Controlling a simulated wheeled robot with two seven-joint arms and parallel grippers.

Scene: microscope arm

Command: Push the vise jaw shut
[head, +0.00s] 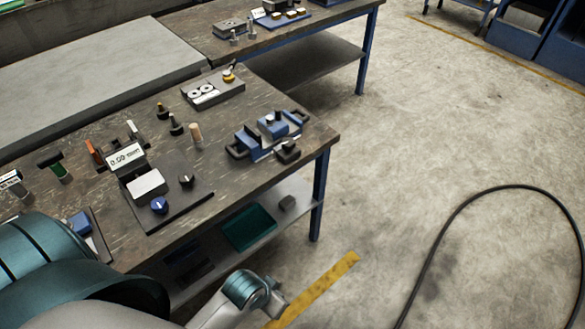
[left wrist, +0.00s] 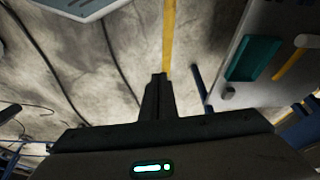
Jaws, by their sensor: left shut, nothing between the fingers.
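The blue vise (head: 262,146) sits on the near workbench close to its right end in the head view. It has a raised blue block in the middle, dark-edged parts at both ends and a black knob (head: 288,151) in front. I cannot tell how wide the jaw gap is. My left gripper (left wrist: 159,77) is shut and empty in the left wrist view, over the floor beside the bench. In the head view my left arm reaches in low, below the bench's front edge and well apart from the vise. My right gripper is not in view.
A digital readout stand (head: 125,157) on a dark base stands left of the vise. Several small pegs and a grey block (head: 213,92) stand behind. A teal tray (head: 249,227) lies on the lower shelf. The floor right of the bench is open, except for a black cable (head: 440,232).

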